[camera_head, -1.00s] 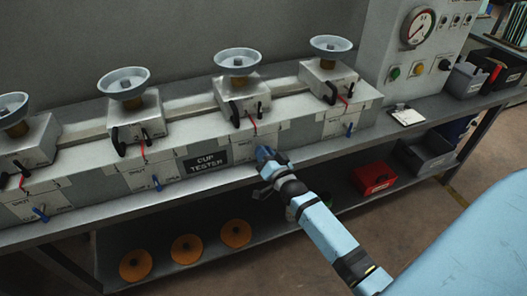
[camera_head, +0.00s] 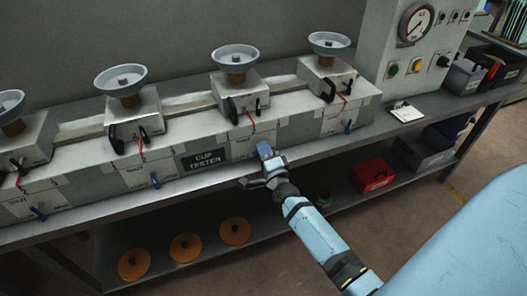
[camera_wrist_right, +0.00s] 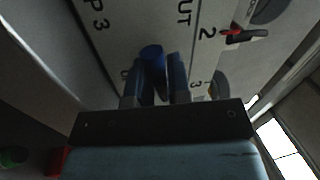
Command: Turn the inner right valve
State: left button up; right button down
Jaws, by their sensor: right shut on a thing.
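The cup tester bench carries a row of stations, each with a cup on a box and a small blue valve handle on the front face below. My right gripper (camera_head: 264,152) is at the front of the third station from the left, where the inner right valve is. In the right wrist view the blue valve handle (camera_wrist_right: 152,52) shows at the fingertips, and the fingers (camera_wrist_right: 160,68) are shut on it. In the head view the hand mostly hides this handle. The outer right valve (camera_head: 348,126) has its own blue handle, apart from the gripper. My left gripper is out of view.
The CUP TESTER sign (camera_head: 205,161) is just left of the hand. Red levers and black handles (camera_head: 231,110) stick out above. A lower shelf holds orange discs (camera_head: 185,247) and a red box (camera_head: 372,173). A gauge panel (camera_head: 416,23) stands at right.

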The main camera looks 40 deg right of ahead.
jog(key=shift+m, duration=0.7)
jog(key=shift+m+h, duration=0.3)
jog(key=c, duration=1.1)
grip_release()
jog(key=b+v, duration=0.1)
jog(key=v, duration=1.2)
jog(key=shift+s+a, duration=0.1)
jog(key=shift+s, duration=0.3)
